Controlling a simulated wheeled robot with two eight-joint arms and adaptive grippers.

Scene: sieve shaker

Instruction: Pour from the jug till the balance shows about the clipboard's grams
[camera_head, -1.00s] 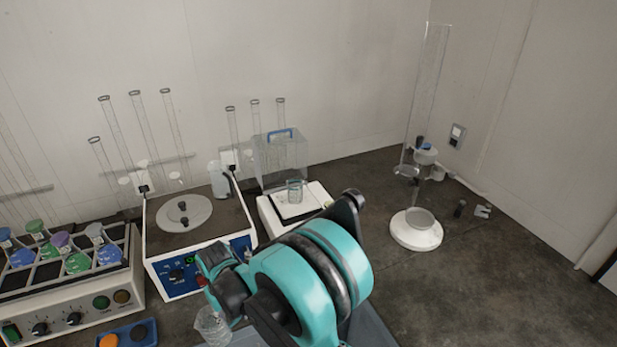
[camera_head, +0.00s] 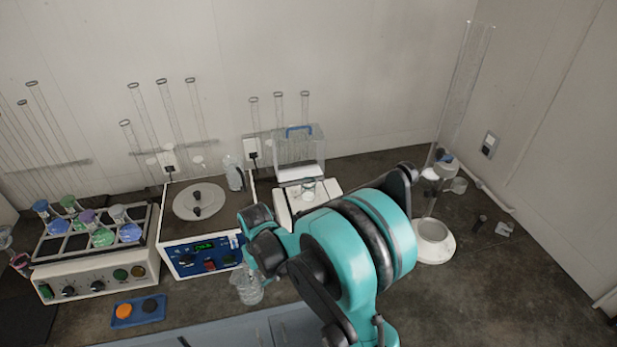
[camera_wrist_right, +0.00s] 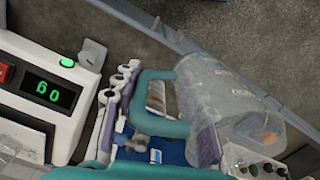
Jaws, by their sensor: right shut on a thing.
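The clear jug (camera_head: 248,288) is in my right gripper (camera_head: 250,266), in front of the blue-panelled device and near the bench's front edge. In the right wrist view, the jug (camera_wrist_right: 225,95) is large, and the purple-padded gripper (camera_wrist_right: 158,135) is shut on it. The white balance (camera_head: 282,212) bears a small clear beaker (camera_head: 308,190) at the back. In the wrist view, the balance (camera_wrist_right: 62,118) shows lit green digits on its display (camera_wrist_right: 48,92), turned sideways; I cannot read them surely. I cannot make out a clipboard. My left gripper is out of view.
A plate device (camera_head: 205,256) with a blue panel stands left of the balance. A flask shaker (camera_head: 95,265) and a blue two-button pad (camera_head: 137,311) are further left. A white-based stand (camera_head: 433,240) is at right. The bench at right is mostly clear.

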